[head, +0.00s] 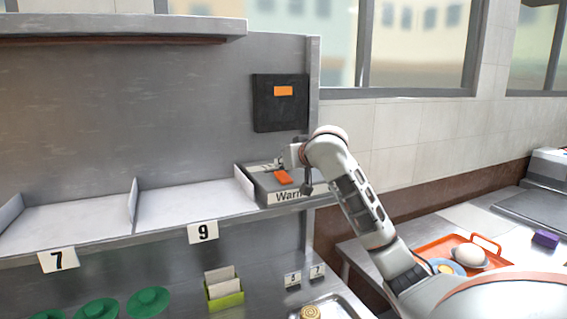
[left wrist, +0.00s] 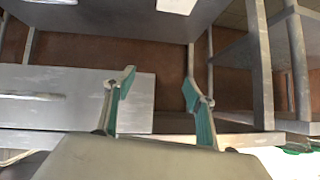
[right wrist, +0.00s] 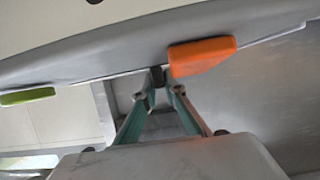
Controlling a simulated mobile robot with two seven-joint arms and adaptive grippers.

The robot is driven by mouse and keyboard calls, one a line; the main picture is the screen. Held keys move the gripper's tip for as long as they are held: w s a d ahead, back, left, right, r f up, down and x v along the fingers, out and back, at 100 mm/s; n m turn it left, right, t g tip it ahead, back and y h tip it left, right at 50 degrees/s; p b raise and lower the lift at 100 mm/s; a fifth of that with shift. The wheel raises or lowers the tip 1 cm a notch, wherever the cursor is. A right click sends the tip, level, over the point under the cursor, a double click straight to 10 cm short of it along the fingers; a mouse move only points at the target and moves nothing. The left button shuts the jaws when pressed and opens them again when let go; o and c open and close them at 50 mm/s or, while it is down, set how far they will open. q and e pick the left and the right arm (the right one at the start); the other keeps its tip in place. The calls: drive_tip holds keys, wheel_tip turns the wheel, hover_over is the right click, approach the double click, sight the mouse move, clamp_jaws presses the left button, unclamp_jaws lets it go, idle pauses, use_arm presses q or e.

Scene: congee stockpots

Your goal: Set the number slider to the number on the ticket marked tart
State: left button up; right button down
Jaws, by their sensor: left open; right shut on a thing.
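My right gripper (head: 274,166) is over the grey box with a label beginning "Warm" (head: 289,197), at the right end of the shelf. In the right wrist view its fingers (right wrist: 160,80) are close together around a small dark piece, which looks like a knob; I cannot tell for sure. An orange block (right wrist: 203,57) is just beside the fingertips; an orange piece (head: 283,176) also shows on the box in the head view. My left gripper (left wrist: 158,88) is open and empty, outside the head view. No ticket marked tart is readable, and no slider scale can be read.
A black panel (head: 263,112) with an orange patch hangs above the box. Below are green discs (head: 148,302), a green card holder (head: 226,297) and small cards 5 (head: 293,279) and 7 (head: 317,271). An orange tray (head: 433,248) is at right.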

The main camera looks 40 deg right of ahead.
drive_tip(key=s+d, duration=0.1)
drive_tip(key=d, duration=0.3)
drive_tip(key=s+d, duration=0.1)
drive_tip(key=d, duration=0.3)
drive_tip(key=s+d, duration=0.2)
drive_tip(key=d, duration=0.2)
drive_tip(key=shift+d+f, duration=0.1)
drive_tip(key=shift+d, duration=0.35)
drive_tip(key=c, duration=2.1)
unclamp_jaws()
drive_tip(key=shift+s+d, duration=0.1)
drive_tip(key=v, duration=1.2)
